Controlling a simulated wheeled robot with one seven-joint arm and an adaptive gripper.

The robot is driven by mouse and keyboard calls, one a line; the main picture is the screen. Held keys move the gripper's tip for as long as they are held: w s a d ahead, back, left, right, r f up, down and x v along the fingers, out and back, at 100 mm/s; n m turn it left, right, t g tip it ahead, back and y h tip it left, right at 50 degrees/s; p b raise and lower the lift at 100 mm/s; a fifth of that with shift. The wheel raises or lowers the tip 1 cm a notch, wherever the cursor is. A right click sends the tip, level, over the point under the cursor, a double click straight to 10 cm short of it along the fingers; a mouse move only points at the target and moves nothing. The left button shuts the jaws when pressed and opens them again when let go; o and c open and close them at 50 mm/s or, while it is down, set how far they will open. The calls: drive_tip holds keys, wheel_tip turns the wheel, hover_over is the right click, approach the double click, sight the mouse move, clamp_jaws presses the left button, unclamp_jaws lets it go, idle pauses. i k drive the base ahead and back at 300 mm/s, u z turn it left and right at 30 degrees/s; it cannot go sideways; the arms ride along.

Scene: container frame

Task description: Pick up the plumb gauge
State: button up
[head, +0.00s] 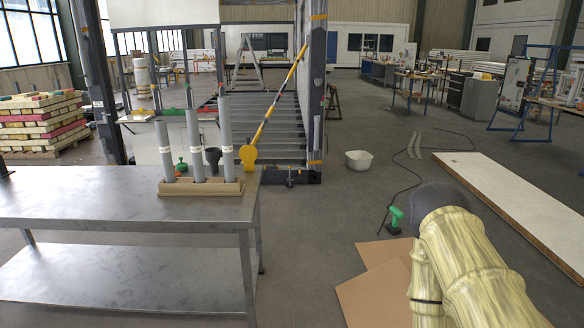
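I cannot tell for sure which thing is the plumb gauge. A yellow piece with a rounded body (248,158) shows at the back right corner of the steel table (110,205). A slanted yellow-and-black bar (272,105) rises behind it to the upper right; whether the two are joined is unclear. Left of the yellow piece, a dark cup-shaped thing (213,158) and a small green item (182,166) show behind the pipes. Part of my arm fills the lower right. My gripper is not visible.
Three upright grey pipes (193,145) stand in a wooden block (200,188) at the table's right end. On the floor are a white bucket (358,160), a green corded tool (396,217), cardboard sheets (368,288) and a long pale board (520,190). Floor between table and cardboard is clear.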

sight(247, 153)
drive_tip(key=i, duration=3.3)
drive_tip(key=u, duration=0.85)
